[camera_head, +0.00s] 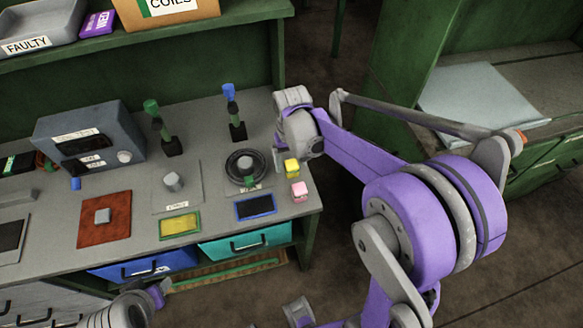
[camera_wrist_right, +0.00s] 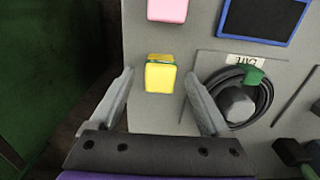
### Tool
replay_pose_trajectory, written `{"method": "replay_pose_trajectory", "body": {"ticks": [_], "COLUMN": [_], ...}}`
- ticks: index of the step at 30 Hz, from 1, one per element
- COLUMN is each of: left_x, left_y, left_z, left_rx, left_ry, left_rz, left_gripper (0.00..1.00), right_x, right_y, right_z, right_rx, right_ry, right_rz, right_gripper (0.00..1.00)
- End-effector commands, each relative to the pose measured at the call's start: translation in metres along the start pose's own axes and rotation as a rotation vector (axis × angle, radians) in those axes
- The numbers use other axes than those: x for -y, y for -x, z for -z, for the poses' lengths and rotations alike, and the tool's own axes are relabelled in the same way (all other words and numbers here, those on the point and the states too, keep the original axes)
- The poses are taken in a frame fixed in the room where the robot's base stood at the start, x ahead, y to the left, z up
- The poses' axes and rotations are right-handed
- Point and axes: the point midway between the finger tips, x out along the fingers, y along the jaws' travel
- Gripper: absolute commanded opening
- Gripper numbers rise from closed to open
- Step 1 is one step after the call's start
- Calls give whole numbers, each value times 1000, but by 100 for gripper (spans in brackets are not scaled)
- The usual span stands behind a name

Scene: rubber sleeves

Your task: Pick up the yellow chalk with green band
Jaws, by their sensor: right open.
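The yellow chalk with a green band (camera_head: 291,168) is a small block on the grey workbench, near its right edge. In the right wrist view the yellow chalk (camera_wrist_right: 160,77) lies between and just beyond the two fingertips. My right gripper (camera_wrist_right: 158,84) is open and empty, its fingers on either side of the chalk's line. In the head view my right gripper (camera_head: 296,150) is over the bench edge, right behind the chalk and partly hidden by its own wrist. Part of my left arm (camera_head: 135,303) shows at the bottom left; its fingers cannot be made out.
A pink block (camera_head: 299,191) sits in front of the chalk. A blue-framed dark panel (camera_head: 255,207) is nearby. Green-handled (camera_head: 158,125) and blue-handled (camera_head: 234,110) tools stand behind.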

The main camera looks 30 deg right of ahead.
Motion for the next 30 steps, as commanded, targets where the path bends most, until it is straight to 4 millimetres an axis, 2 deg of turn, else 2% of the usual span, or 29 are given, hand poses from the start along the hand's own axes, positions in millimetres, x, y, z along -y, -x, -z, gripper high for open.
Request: {"method": "replay_pose_trajectory", "body": {"ticks": [3,10,11,21,24,30], "left_x": [0,0,0,0,0,0], "left_y": [-1,-1,-1,-1,-1,-1], "left_z": [-1,-1,-1,-1,-1,-1], "left_rx": [1,1,1,1,1,1], "left_ry": [0,0,0,0,0,0], "left_rz": [0,0,0,0,0,0], "left_gripper": [50,50,50,50,50,50], "right_x": [0,0,0,0,0,0], "right_y": [-11,-12,-12,-12,-12,-12], "right_z": [0,0,0,0,0,0], "right_rx": [0,0,0,0,0,0], "right_ry": [0,0,0,0,0,0], "right_rz": [0,0,0,0,0,0], "right_gripper": [80,80,76,15,0,0]}}
